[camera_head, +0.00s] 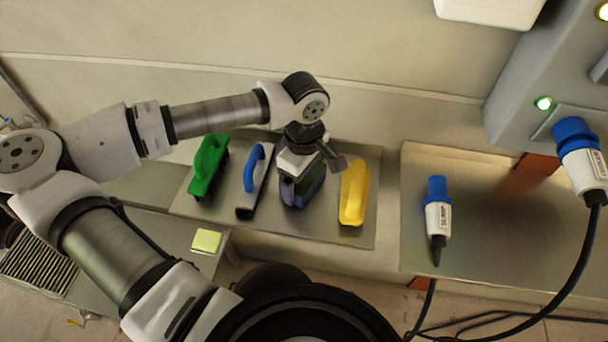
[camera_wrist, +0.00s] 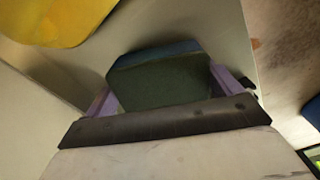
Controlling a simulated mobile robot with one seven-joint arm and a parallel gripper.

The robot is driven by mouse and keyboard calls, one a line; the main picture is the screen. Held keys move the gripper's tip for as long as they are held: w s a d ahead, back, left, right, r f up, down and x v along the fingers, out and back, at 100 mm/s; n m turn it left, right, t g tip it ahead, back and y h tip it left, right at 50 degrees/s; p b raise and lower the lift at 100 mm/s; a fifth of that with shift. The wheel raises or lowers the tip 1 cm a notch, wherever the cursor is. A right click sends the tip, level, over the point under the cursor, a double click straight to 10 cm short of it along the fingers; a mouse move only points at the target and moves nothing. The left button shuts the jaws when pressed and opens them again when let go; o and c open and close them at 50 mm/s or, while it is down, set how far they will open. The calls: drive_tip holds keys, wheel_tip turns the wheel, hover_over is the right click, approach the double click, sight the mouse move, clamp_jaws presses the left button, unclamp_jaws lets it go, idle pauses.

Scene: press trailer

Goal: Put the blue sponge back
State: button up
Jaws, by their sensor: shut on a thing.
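The blue sponge (camera_wrist: 165,76) is between the purple fingers of my gripper (camera_wrist: 162,92) in the wrist view. Its face is dark green, with a blue band along the far edge. In the head view my gripper (camera_head: 300,188) points down over the steel shelf (camera_head: 340,236), between the blue-handled tool and the yellow one. The sponge (camera_head: 313,184) shows there only as a dark block, largely covered by the gripper. I cannot tell whether its underside touches the shelf.
A green-handled tool (camera_head: 208,165) and a blue-handled tool (camera_head: 252,182) lie left of my gripper. A yellow tool (camera_head: 354,193) lies close on its right. A blue-and-white plug (camera_head: 438,215) lies on the right-hand shelf (camera_head: 480,255). Bare shelf shows in front of my gripper.

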drive_tip(key=shift+f, duration=0.45)
drive_tip(key=shift+f, duration=0.1)
drive_tip(key=o, duration=0.6)
wheel_tip(320, 180, up, 12)
drive_tip(key=shift+r+b, duration=0.2)
drive_tip(key=shift+b, duration=0.8)
